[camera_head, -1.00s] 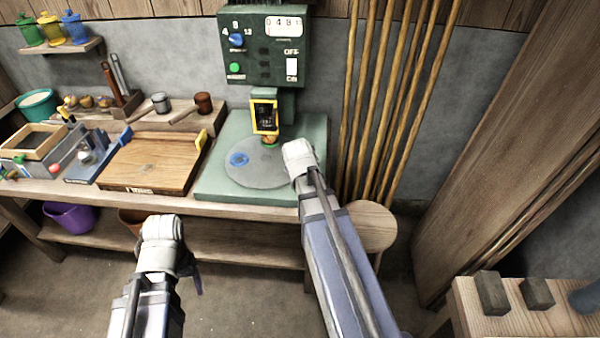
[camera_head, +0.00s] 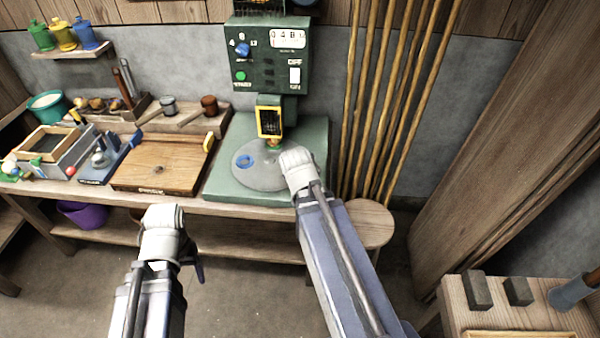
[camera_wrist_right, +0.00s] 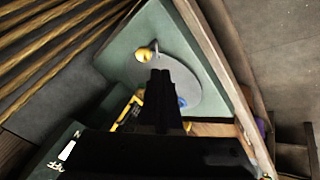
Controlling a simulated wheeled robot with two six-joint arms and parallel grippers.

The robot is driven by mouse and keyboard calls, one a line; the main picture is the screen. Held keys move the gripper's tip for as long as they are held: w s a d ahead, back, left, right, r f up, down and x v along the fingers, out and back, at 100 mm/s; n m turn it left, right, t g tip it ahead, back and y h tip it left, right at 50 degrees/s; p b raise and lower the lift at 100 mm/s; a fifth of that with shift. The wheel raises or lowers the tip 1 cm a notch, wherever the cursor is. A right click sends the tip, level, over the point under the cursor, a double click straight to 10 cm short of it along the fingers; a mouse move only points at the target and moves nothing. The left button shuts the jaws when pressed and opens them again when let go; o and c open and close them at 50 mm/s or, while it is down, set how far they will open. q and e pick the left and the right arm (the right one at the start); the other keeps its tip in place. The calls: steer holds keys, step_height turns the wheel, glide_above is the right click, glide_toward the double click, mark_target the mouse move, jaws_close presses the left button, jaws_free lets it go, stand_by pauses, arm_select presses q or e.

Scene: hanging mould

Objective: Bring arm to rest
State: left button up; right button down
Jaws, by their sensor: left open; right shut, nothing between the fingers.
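My left arm comes up from the lower left in the head view, held in front of the bench. Only a small dark part of my left gripper (camera_head: 198,272) shows beside its wrist, and it is open with nothing seen in it. My right arm reaches toward the green machine (camera_head: 221,182), its wrist in front of the right part of the machine's base. In the right wrist view my right gripper (camera_wrist_right: 160,76) is shut and empty above the round grey plate (camera_wrist_right: 201,78). A blue ring (camera_head: 244,161) lies on the plate.
A wooden bench (camera_head: 355,222) carries a wooden board (camera_head: 160,165), trays and tools left of the machine. Tall poles (camera_head: 365,100) lean against the wall at its right. A second table (camera_head: 510,322) with dark blocks stands at the lower right. Floor is free below the left arm.

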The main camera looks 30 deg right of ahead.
arm_select(q)
steer(key=shift+s+r, duration=0.1)
steer(key=shift+r, duration=0.45)
arm_select(e)
steer(key=shift+s+a+r, duration=0.1)
steer(key=shift+s+r, duration=0.25)
steer(key=shift+r, duration=0.2)
arm_select(q)
steer(key=shift+d, duration=0.1)
arm_select(e)
steer(key=s+a+f+g, duration=0.1)
steer(key=s+a, duration=0.3)
steer(key=a, duration=0.4)
steer(key=s+a+f+g+y, duration=0.1)
steer(key=s+a+g, duration=0.2)
steer(key=a, duration=0.6)
steer(key=s+a+f+n+g+y, duration=0.1)
steer(key=s+a+g, duration=0.1)
steer(key=s+a, duration=0.3)
steer(key=a, duration=0.4)
steer(key=shift+s+a+f, duration=0.15)
steer(key=shift+s+f, duration=0.05)
steer(key=shift+f, duration=0.1)
stand_by(0.3)
